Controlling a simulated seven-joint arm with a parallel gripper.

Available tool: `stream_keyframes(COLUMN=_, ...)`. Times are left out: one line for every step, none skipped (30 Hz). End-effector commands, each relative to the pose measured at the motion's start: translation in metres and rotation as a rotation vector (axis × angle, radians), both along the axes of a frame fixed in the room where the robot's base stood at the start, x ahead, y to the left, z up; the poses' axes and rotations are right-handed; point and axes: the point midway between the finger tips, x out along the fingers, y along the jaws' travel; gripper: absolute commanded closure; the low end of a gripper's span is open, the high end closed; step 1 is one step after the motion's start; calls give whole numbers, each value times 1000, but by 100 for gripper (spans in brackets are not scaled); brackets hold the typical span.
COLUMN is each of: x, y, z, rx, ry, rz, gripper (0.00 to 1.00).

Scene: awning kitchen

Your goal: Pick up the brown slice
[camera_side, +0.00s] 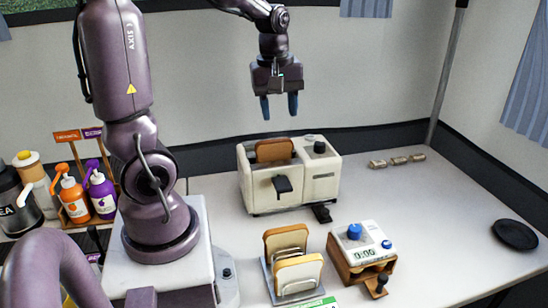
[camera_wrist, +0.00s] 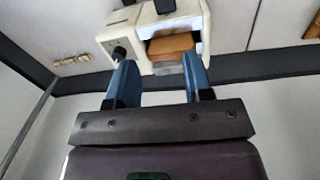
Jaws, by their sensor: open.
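A brown slice (camera_side: 274,150) stands in the slot of a cream toaster (camera_side: 321,177), its top showing above the slot. My gripper (camera_side: 279,106) is open and empty, pointing down above the toaster and apart from the slice. In the wrist view the brown slice (camera_wrist: 171,45) shows in the toaster (camera_wrist: 148,33), beyond and between the blue fingertips of my gripper (camera_wrist: 163,72). Another slice with a brown crust (camera_side: 286,240) and a pale slice (camera_side: 299,274) stand in a wire rack in front of the toaster. The lower part of the toaster's slice is hidden.
A timer box (camera_side: 362,243) on a wooden stand is right of the rack. A black plate (camera_side: 515,235) lies far right. Orange (camera_side: 74,197) and purple (camera_side: 102,192) bottles stand at left. Small rolls (camera_side: 397,161) lie by the back wall. The counter's right middle is clear.

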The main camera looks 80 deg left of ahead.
Motion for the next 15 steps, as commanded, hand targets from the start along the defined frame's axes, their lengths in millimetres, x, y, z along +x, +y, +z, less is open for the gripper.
stream_keyframes(x=1, y=16, z=-6, rx=-19, ry=25, rz=171, gripper=53)
stream_keyframes(x=1, y=23, z=-9, rx=-27, ry=35, rz=279, gripper=53)
stream_keyframes(x=1, y=33, z=-12, rx=-37, ry=48, rz=419, gripper=53)
stream_keyframes(x=1, y=40, z=-14, rx=-42, ry=58, rz=522, gripper=53)
stream_keyframes(x=0, y=47, z=-17, rx=-46, ry=66, rz=624, gripper=53)
stream_keyframes(x=1, y=54, z=-19, rx=-50, ry=74, rz=758, gripper=53)
stream_keyframes(x=1, y=59, z=-20, rx=-53, ry=77, rz=853, gripper=53)
stream_keyframes(x=2, y=64, z=-20, rx=-53, ry=79, rz=946, gripper=53)
stream_keyframes(x=2, y=69, z=-20, rx=-56, ry=80, rz=1062, gripper=53)
stream_keyframes(x=4, y=71, z=-19, rx=-57, ry=78, rz=1141, gripper=53)
stream_keyframes(x=5, y=73, z=-17, rx=-59, ry=72, rz=1215, gripper=53)
stream_keyframes(x=6, y=74, z=-15, rx=-63, ry=64, rz=1305, gripper=53)
stream_keyframes(x=7, y=75, z=-13, rx=-66, ry=58, rz=1365, gripper=53)
stream_keyframes(x=8, y=75, z=-12, rx=-69, ry=54, rz=1419, gripper=53)
stream_keyframes(x=8, y=75, z=-11, rx=-73, ry=53, rz=1481, gripper=53)
